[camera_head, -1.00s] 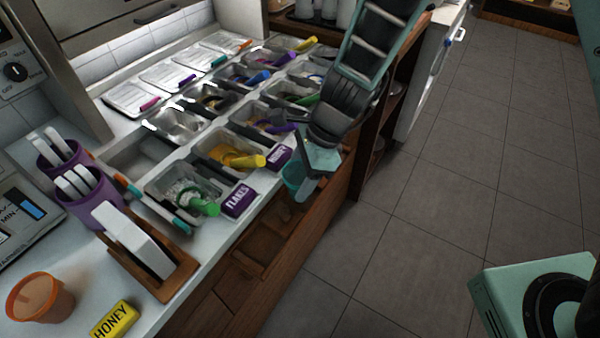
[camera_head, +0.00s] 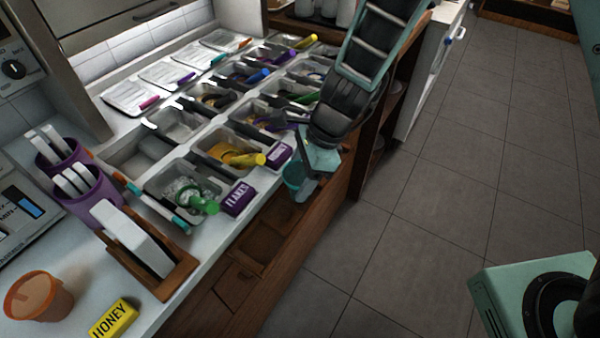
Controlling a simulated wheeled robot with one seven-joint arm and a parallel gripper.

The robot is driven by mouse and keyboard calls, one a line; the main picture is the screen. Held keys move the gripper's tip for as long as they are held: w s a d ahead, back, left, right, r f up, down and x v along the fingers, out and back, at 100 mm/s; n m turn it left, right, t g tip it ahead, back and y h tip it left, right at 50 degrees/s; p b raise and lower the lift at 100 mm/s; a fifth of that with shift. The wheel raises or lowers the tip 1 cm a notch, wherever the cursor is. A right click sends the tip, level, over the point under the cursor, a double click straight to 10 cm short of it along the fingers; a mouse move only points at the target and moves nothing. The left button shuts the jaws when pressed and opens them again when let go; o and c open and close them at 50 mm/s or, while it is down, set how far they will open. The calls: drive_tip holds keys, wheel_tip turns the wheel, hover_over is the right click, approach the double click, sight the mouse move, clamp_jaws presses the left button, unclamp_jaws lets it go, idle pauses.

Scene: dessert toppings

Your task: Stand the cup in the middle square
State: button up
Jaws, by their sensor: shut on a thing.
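My gripper (camera_head: 307,184) is at the front edge of the counter, to the right of the dark purple labels. It is shut on a small teal cup (camera_head: 291,174), which is partly hidden by the gripper. The cup looks roughly upright. It is over or in the far end of a wooden strip of square recesses below the counter front; I cannot tell whether it touches the wood. A middle square recess (camera_head: 266,241) shows empty, nearer than the cup.
An orange cup (camera_head: 38,297) and a yellow HONEY block (camera_head: 114,319) are on the counter at the near left. The FLAKES label (camera_head: 237,199) stands by the counter edge. Several topping bins with coloured-handled scoops fill the counter. The floor (camera_head: 430,220) to the right is clear.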

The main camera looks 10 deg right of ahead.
drive_tip(key=shift+f, duration=0.2)
idle(0.7)
drive_tip(key=o, duration=1.3)
drive_tip(key=shift+r, duration=0.15)
wheel_tip(320, 180, up, 8)
drive_tip(key=p, duration=0.8)
idle(0.3)
